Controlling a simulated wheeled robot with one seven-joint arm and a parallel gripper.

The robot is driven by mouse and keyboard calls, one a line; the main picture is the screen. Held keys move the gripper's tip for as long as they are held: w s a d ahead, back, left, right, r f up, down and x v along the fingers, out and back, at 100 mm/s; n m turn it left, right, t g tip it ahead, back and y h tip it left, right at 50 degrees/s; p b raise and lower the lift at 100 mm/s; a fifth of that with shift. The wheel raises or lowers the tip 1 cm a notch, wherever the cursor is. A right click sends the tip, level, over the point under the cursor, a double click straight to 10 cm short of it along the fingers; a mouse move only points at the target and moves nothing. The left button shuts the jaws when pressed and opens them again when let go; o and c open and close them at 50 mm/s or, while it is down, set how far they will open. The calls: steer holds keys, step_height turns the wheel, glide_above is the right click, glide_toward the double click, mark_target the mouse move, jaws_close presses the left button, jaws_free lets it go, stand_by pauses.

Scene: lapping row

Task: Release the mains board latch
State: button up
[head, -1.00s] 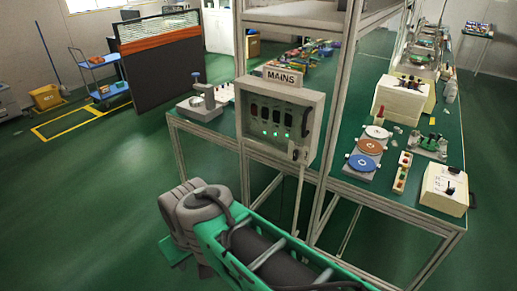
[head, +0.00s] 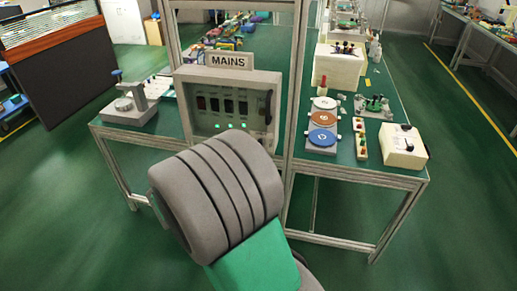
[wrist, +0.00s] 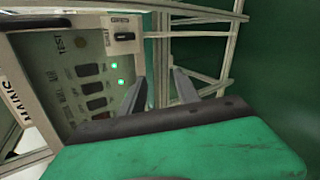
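The grey mains board (head: 180,105), under a MAINS sign (head: 229,61), stands at the front edge of the bench. It has dark switches and green lamps. It appears turned on its side in the wrist view (wrist: 70,75). There, a pale plate with a small black catch (wrist: 123,37), likely the latch, sits at the board's corner.
A black handle (head: 267,108) is on the board's right side. Bench frame posts (head: 298,70) rise behind and beside it. Polishing discs (head: 322,120) and a cream box (head: 402,146) stand on the right bench. Green floor is open to the right.

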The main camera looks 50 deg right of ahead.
steer(key=d+n+t+h, duration=0.3)
steer(key=d+n+h, duration=0.3)
steer(key=d+n, duration=0.9)
steer(key=shift+w+d+n+p, duration=0.35)
steer(key=shift+d+n+p, duration=0.05)
steer(key=shift+d, duration=0.2)
steer(key=shift+c, duration=0.6)
